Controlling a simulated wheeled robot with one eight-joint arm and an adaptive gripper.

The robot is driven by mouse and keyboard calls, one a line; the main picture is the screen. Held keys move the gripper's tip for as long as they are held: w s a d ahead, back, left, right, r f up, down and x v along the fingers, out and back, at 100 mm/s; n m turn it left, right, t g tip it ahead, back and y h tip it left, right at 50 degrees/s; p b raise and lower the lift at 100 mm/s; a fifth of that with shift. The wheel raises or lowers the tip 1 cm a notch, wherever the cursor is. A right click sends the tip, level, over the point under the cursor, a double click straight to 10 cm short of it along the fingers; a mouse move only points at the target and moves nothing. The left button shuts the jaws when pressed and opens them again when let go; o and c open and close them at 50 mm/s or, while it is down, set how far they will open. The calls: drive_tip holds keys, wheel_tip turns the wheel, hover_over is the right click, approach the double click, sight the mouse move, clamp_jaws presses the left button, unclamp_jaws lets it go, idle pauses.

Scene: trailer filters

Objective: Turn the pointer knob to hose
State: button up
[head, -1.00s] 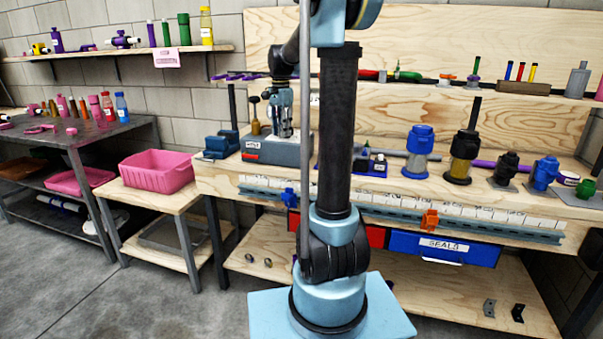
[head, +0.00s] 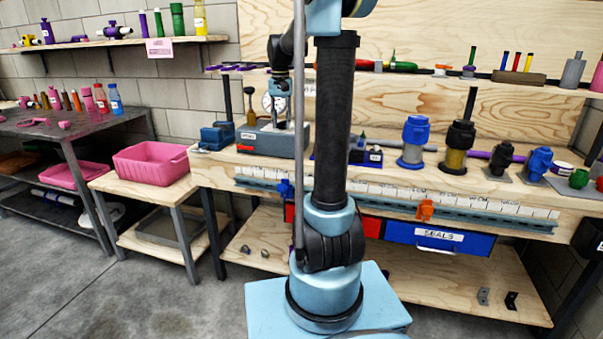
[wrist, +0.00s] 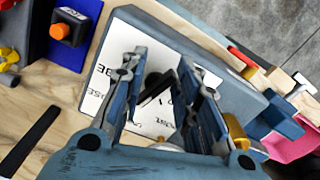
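The pointer knob (wrist: 154,86) is black and sits on a white plate (wrist: 118,78) with black lettering, on the top of a grey-blue box. The lettering is partly hidden by my fingers, so I cannot read every word. My gripper (wrist: 160,68) is open over the plate, with one finger on each side of the knob. Gaps show between the knob and the fingers; contact lower down cannot be told. In the head view my gripper (head: 281,112) is small, above the grey box (head: 262,140) at the left end of the bench.
A blue vise (head: 216,137) stands left of the box. A blue base with an orange button (wrist: 62,31) is beside the box in the wrist view. A yellow part (wrist: 236,130) lies close to the right finger. The pink bin (head: 150,165) stands on a low table.

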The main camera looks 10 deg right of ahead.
drive_tip(key=n, duration=0.3)
drive_tip(key=d+n, duration=0.1)
drive_tip(key=n, duration=0.2)
drive_tip(key=shift+d, duration=0.15)
drive_tip(key=n, duration=0.4)
drive_tip(key=d+n, duration=0.1)
drive_tip(key=n, duration=0.1)
drive_tip(key=shift+w+n, duration=0.4)
wheel_tip(320, 180, up, 18)
drive_tip(key=s+a+f+m+t, duration=0.1)
drive_tip(key=s+f+m, duration=0.6)
drive_tip(key=s+f, duration=1.9)
drive_tip(key=s, duration=0.3)
drive_tip(key=shift+a+m+t, duration=0.15)
drive_tip(key=shift+m+t, duration=0.25)
drive_tip(key=shift+s, duration=0.1)
drive_tip(key=w+r+n+g, duration=0.1)
drive_tip(key=w+r, duration=1.1)
drive_tip(key=w, duration=0.3)
drive_tip(key=w+r+n+g, duration=0.1)
drive_tip(key=w+r+n, duration=0.1)
drive_tip(key=w+r, duration=1.2)
drive_tip(key=f, duration=1.8)
drive_tip(key=shift+w, duration=0.25)
